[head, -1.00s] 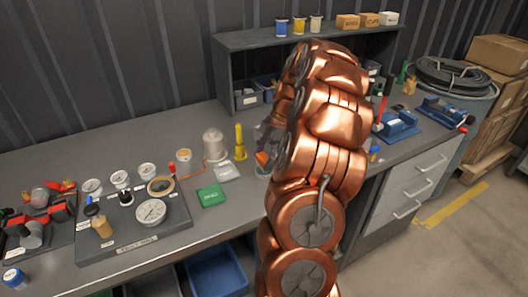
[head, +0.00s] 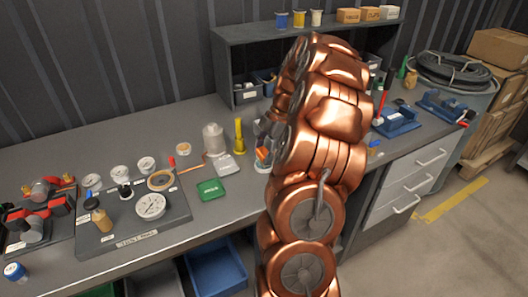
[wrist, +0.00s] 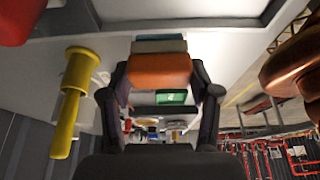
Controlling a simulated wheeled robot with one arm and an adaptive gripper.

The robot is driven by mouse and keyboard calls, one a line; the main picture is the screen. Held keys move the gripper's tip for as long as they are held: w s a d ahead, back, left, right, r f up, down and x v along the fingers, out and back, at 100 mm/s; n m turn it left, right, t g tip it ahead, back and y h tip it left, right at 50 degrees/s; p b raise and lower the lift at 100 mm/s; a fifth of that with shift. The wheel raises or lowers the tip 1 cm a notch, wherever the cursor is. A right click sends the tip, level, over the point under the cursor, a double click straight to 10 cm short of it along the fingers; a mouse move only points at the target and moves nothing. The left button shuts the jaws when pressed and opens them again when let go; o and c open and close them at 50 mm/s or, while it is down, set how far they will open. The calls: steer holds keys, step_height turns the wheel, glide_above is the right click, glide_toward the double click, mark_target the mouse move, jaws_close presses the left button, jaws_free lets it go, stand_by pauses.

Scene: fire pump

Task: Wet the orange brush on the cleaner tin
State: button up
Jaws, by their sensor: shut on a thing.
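The orange brush (wrist: 160,70) is between the two dark fingers of my gripper (wrist: 160,84) in the wrist view, and the gripper is shut on it. A grey-teal band (wrist: 159,45) shows just beyond the orange part; I cannot tell whether it belongs to the brush or to something behind it. In the head view my gripper (head: 264,134) is partly hidden by my copper arm, with the orange brush (head: 262,154) below it. A small pale container (head: 262,167), perhaps the cleaner tin, shows just under the brush. I cannot tell whether they touch.
A gauge board (head: 140,222) lies farther left. A shelf unit (head: 235,44) rises behind.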

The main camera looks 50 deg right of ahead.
mark_target(264, 152)
steer(key=shift+f+b, duration=0.3)
steer(key=shift+f, duration=0.1)
stand_by(0.3)
steer(key=shift+f+b, duration=0.1)
steer(key=shift+b, duration=0.5)
stand_by(2.6)
steer(key=shift+r, duration=3.6)
steer(key=shift+s, duration=0.1)
